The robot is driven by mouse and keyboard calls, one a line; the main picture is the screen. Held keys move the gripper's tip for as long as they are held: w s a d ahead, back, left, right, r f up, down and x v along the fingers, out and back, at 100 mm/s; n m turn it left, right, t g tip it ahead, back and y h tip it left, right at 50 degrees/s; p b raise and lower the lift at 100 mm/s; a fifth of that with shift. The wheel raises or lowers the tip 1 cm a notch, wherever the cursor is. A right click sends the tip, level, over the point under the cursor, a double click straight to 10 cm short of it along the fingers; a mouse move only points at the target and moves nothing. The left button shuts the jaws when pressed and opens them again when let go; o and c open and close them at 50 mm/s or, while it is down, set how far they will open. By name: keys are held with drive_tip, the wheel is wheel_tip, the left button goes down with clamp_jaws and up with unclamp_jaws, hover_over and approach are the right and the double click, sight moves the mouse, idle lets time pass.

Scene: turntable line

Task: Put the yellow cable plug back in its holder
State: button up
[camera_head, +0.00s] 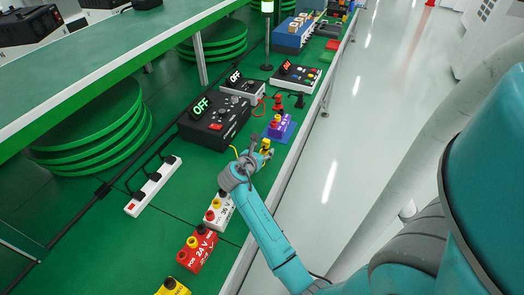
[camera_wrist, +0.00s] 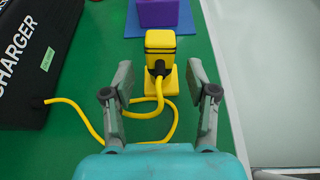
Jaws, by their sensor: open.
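The yellow cable plug (camera_wrist: 160,43) is a yellow block with dark bands, and it also shows in the head view (camera_head: 266,144). A black cable end (camera_wrist: 158,69) sits at its near side, with a yellow cable (camera_wrist: 85,119) looping left over the green table. A flat yellow base (camera_wrist: 169,85) lies under the plug; I cannot tell whether this is its holder or how the plug sits on it. My gripper (camera_wrist: 159,75) is open and empty. Its fingers are spread to either side, just short of the block. It also shows in the head view (camera_head: 259,156).
A purple block (camera_wrist: 164,12) on a blue mat stands just beyond the plug. A black charger box (camera_wrist: 40,60) is at the left. Red (camera_head: 197,249) and white (camera_head: 219,211) terminal blocks stand nearer on the bench. The table edge is at the right.

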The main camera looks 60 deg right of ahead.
drive_tip(key=v, duration=1.2)
drive_tip(key=shift+s, duration=0.1)
